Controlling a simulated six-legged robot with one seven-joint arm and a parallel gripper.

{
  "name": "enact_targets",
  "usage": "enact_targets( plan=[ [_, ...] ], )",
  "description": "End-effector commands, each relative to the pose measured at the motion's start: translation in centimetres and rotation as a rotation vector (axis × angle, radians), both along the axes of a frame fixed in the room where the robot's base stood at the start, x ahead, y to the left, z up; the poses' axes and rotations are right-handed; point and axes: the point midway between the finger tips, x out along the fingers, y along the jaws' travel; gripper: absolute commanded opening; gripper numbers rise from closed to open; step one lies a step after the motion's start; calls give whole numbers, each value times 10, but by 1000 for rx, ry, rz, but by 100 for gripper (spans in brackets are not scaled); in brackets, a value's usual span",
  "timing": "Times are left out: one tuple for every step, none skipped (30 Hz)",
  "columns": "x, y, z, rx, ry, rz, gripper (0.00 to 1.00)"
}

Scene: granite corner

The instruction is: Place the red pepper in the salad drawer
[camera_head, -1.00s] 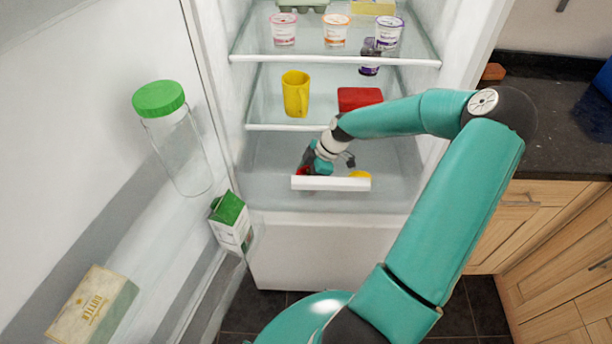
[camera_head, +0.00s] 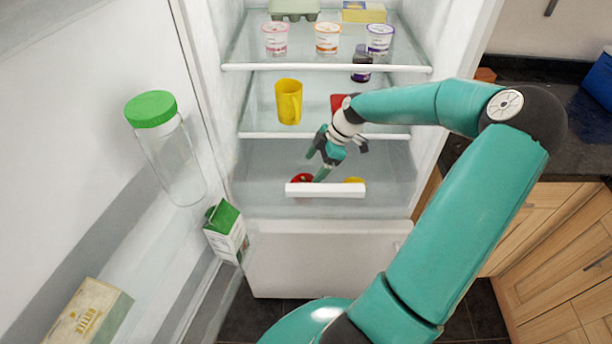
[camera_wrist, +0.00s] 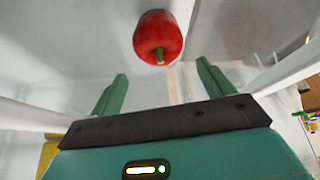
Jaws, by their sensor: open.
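The red pepper (camera_head: 302,178) lies in the salad drawer, behind the left part of its white front bar (camera_head: 325,190). The bar hides its lower part. In the wrist view the red pepper (camera_wrist: 158,38) rests on a pale surface with its green stem towards me, beyond my fingertips and not between them. My gripper (camera_head: 317,163) is above the drawer, just above and right of the pepper. In the wrist view my gripper (camera_wrist: 162,72) has its two green fingers wide apart with nothing between them.
A yellow item (camera_head: 354,180) lies in the drawer to the right, mostly hidden. The shelf above holds a yellow mug (camera_head: 288,101) and a red container (camera_head: 337,103), partly behind my arm. The open door at left holds a jar (camera_head: 165,150) and a carton (camera_head: 226,232).

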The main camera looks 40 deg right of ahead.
Motion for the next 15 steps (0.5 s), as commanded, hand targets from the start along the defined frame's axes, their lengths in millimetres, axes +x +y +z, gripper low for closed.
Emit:
enact_targets(
  plan=[
    [-2,-5,8,-2,-1,-1,80],
    [-3,-7,12,-2,-1,-1,80],
    [-4,-9,17,-2,-1,-1,80],
    [-5,-11,20,-1,-1,-2,80],
    [-6,-12,22,-1,0,-1,80],
    [-6,-13,24,0,0,-1,80],
    [-6,-13,26,0,0,-1,80],
    [-7,-14,27,0,0,-1,80],
    [-7,-14,27,1,0,0,80],
    [-7,-14,28,1,0,0,80],
    [-7,-14,28,1,0,0,80],
    [-7,-14,28,1,0,0,80],
    [-7,-14,28,1,0,0,80],
    [-7,-14,28,1,0,0,80],
    [-7,-14,27,1,0,0,80]
  ],
)
